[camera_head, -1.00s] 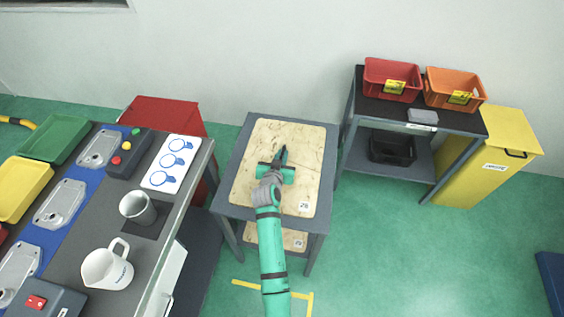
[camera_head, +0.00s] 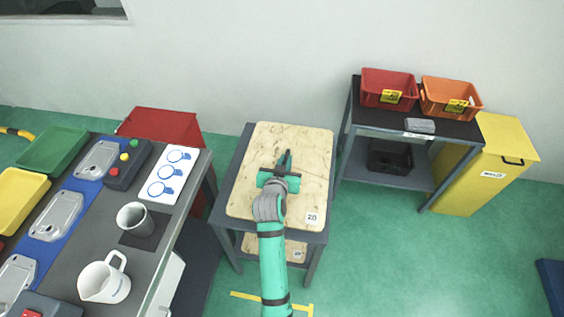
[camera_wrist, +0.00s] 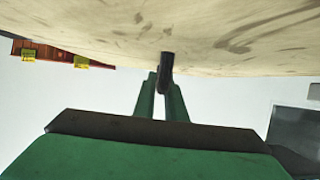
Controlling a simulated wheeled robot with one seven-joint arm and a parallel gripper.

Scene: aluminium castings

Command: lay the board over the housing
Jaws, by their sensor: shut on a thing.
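A pale, smudged wooden board (camera_head: 307,152) with a small white label is over the grey table in the middle of the head view. It also fills the top of the wrist view (camera_wrist: 90,25). My gripper (camera_head: 284,162) is shut on a dark upright handle at the board's middle; its green fingers close on that handle in the wrist view (camera_wrist: 165,80). Silver castings that look like housings, such as this housing (camera_head: 57,215), lie on the blue strip at the left. No housing shows under the board, and what is beneath it is hidden.
The left bench holds a white jug (camera_head: 104,281), a grey cup (camera_head: 135,218), a button box (camera_head: 128,163) and green and yellow trays. Red and orange bins (camera_head: 449,97) stand on the shelf unit at the right.

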